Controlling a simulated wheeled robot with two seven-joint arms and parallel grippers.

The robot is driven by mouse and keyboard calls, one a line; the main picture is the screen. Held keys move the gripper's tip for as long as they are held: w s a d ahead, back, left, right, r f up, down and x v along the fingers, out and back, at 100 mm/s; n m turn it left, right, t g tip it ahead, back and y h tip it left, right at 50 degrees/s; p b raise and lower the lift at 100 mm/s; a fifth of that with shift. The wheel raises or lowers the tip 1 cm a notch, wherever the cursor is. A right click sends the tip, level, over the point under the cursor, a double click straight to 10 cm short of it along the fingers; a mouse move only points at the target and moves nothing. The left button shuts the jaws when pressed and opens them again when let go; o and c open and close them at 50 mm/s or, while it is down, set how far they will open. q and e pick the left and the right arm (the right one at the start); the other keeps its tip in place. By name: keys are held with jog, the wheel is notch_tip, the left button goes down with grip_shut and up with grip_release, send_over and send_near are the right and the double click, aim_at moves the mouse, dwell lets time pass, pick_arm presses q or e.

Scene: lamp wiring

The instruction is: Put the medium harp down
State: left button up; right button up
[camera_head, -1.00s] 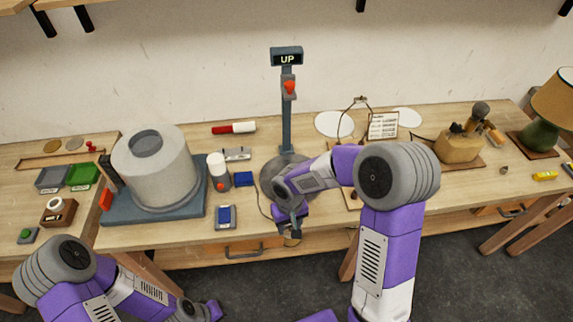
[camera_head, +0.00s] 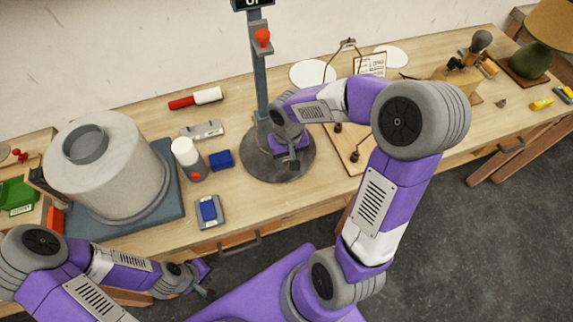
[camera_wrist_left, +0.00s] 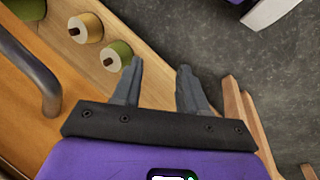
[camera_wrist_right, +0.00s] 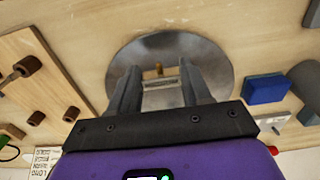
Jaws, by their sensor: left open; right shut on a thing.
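My right gripper (camera_head: 291,164) is over the round metal base (camera_head: 256,170) of the stand with the tall post (camera_head: 261,85). It is shut on a small pale and brass-coloured piece (camera_wrist_right: 157,90), seen between its fingers in the right wrist view, which I take to be part of the medium harp. The harp's wire loop cannot be made out, and I cannot tell whether the piece touches the base. Another wire loop (camera_head: 347,42) stands at a pegboard (camera_head: 348,160) right of the post. My left gripper (camera_head: 209,280) is open and empty, low in front of the bench edge.
A white-capped bottle (camera_head: 187,158), a blue block (camera_head: 221,160) and a blue-screened meter (camera_head: 208,211) are left of the base. A large grey drum (camera_head: 105,170) stands further left. A printed card (camera_head: 370,64) is behind the pegboard. Bare bench lies in front of the base.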

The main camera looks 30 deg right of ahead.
aim_at(288, 172)
notch_tip(288, 172, down, 5)
jog(key=shift+r+b, duration=0.2)
jog(key=shift+b, duration=0.5)
jog(key=shift+r, duration=0.1)
jog(key=shift+f, duration=0.25)
jog(key=o, duration=1.2)
jog(key=shift+r, duration=0.15)
